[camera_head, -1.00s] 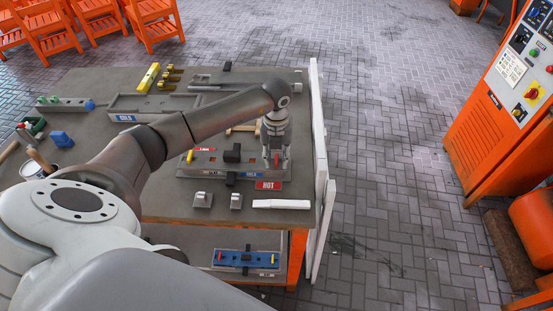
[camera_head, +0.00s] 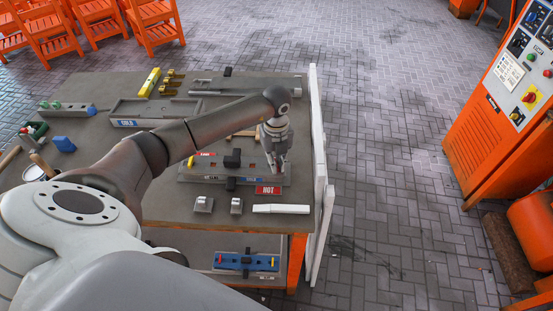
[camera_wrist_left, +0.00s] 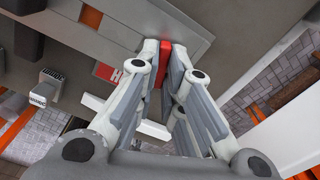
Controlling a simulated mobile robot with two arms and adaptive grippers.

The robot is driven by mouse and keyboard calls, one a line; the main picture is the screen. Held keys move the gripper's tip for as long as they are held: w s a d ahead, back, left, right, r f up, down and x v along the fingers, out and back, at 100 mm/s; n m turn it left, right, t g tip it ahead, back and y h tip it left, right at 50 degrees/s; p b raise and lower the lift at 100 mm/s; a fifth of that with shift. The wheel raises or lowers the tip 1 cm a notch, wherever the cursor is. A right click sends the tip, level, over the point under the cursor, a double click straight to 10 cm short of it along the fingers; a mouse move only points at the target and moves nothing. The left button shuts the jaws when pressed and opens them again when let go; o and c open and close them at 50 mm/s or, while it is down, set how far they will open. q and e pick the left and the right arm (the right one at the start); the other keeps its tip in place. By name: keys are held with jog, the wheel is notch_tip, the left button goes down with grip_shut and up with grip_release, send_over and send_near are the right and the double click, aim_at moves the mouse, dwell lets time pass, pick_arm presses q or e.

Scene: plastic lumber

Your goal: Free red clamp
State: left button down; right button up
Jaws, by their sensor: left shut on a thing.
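A grey fixture (camera_head: 215,174) lies on the workbench, with a black clamp (camera_head: 232,159) across its middle and a small yellow piece (camera_head: 191,161) at its left end. My left gripper (camera_head: 278,168) points down at the fixture's right end. In the left wrist view, its fingertips (camera_wrist_left: 166,54) are shut on a red clamp piece (camera_wrist_left: 165,64), which stands at the fixture's edge beside the red HOT label (camera_wrist_left: 108,72). The fingers hide part of the piece. I cannot tell whether it still touches the fixture. My right gripper is not in view.
Two small grey blocks (camera_head: 203,204) and a white bar (camera_head: 281,209) lie in front of the fixture. A grey tray (camera_head: 125,123) marked COLD is behind to the left. White boards (camera_head: 319,150) stand along the bench's right edge. A blue fixture (camera_head: 230,262) sits on the lower shelf.

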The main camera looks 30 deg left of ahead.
pick_arm(q)
jog(key=shift+n, duration=0.4)
jog(key=shift+r+n+p, duration=0.15)
jog(key=shift+n+p, duration=0.55)
jog(key=shift+n, duration=0.5)
jog(key=shift+n+p, duration=0.4)
jog(key=shift+n, duration=0.8)
